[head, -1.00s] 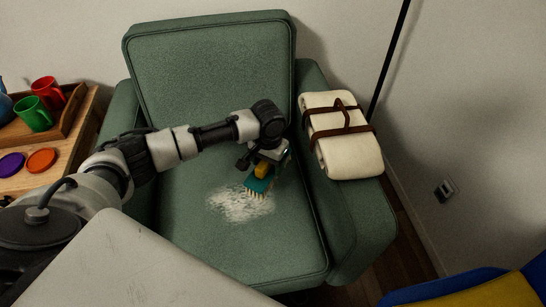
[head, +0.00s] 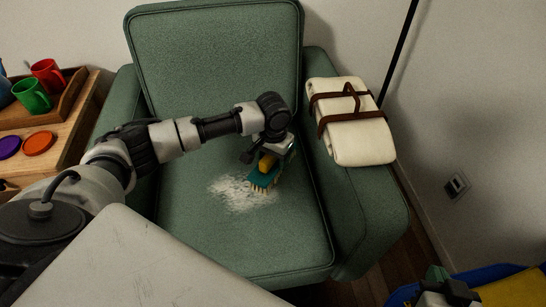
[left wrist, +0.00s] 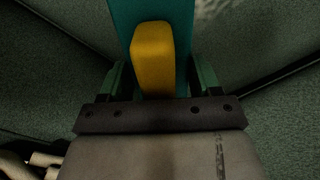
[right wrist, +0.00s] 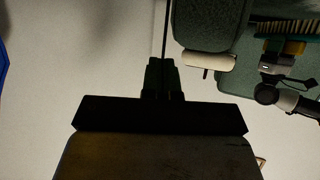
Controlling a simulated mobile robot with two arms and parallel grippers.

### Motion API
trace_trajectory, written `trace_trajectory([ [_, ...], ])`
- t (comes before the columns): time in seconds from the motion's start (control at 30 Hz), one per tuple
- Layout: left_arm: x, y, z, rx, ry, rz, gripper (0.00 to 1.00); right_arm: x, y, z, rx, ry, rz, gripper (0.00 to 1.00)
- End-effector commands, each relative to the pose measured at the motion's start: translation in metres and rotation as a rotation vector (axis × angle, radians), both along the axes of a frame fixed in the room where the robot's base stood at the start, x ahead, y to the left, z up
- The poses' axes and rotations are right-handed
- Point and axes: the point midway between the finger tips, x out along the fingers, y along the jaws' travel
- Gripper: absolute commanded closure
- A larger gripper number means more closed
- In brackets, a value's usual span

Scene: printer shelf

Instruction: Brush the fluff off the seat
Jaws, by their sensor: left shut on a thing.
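The green armchair's seat (head: 230,245) carries a patch of white fluff (head: 238,194) near its middle. My left gripper (head: 280,150) is shut on a teal brush with a yellow handle (head: 267,162). The brush's pale bristles point down at the right edge of the fluff; I cannot tell whether they touch the seat. The left wrist view shows the yellow handle (left wrist: 153,58) between the fingers (left wrist: 160,85). My right gripper (head: 445,290) is at the lower right, away from the chair. Its fingers (right wrist: 162,75) look closed together and empty.
A strapped cream blanket (head: 350,130) lies on the chair's right armrest. A wooden table (head: 75,130) at the left bears mugs and coasters. A thin black pole (head: 400,50) stands behind the chair. A blue and yellow thing (head: 510,287) is at the lower right.

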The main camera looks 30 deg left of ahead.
Motion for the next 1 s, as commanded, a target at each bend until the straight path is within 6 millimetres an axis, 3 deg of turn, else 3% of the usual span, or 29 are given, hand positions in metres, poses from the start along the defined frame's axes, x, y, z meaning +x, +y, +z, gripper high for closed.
trace_trajectory([
  [0.5,0.0,0.0,-0.014,0.001,-0.001,-0.001,0.55,0.026,0.017,0.053,0.112,-0.455,0.03,1.0],
  [1.0,0.0,0.0,-0.024,0.001,0.0,-0.001,0.55,0.021,0.025,0.104,0.215,-0.848,0.051,1.0],
])
